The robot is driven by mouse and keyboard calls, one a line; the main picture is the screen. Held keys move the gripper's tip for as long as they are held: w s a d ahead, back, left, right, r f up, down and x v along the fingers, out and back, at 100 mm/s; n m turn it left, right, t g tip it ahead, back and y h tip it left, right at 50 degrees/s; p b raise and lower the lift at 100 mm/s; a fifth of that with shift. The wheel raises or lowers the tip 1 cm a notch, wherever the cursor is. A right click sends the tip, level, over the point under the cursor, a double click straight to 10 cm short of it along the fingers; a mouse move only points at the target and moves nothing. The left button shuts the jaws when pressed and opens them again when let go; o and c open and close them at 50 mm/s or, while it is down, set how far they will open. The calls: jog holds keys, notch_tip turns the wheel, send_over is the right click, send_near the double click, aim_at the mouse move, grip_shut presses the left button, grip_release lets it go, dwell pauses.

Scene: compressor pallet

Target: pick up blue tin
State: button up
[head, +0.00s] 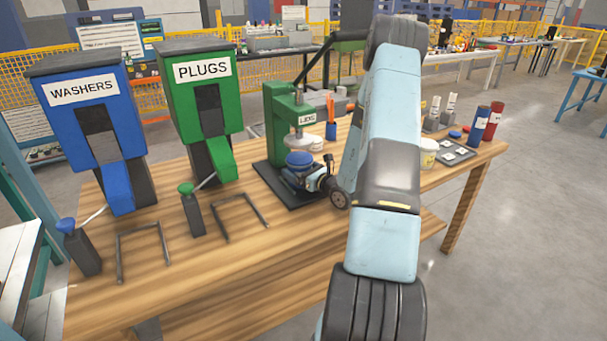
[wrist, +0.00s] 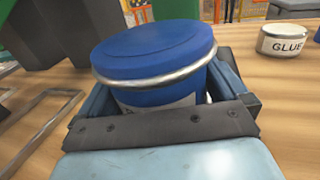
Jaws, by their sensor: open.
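The blue tin (head: 299,160) stands upright in front of the green press (head: 283,125), near the black base plate, in the head view. In the wrist view the blue tin (wrist: 155,60) has a flat blue lid with a metal ring below it and a partly hidden pale label. My gripper (head: 303,180) is low at the tin, with its open jaws around the tin's body. In the wrist view my gripper (wrist: 165,95) has a finger on each side of the tin. Whether the fingers touch it I cannot tell. The tin's lower part is hidden.
Blue washers dispenser (head: 88,110) and green plugs dispenser (head: 198,95) stand to the left, with metal frames (head: 240,215) before them. A glue tin (wrist: 284,40) stands to the right in the wrist view. A grey tray (head: 457,152) and a red canister (head: 492,121) are further right.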

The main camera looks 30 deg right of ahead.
jog(key=shift+w+a, duration=0.1)
jog(key=shift+w, duration=0.25)
jog(key=c, duration=0.8)
jog(key=shift+r, duration=0.15)
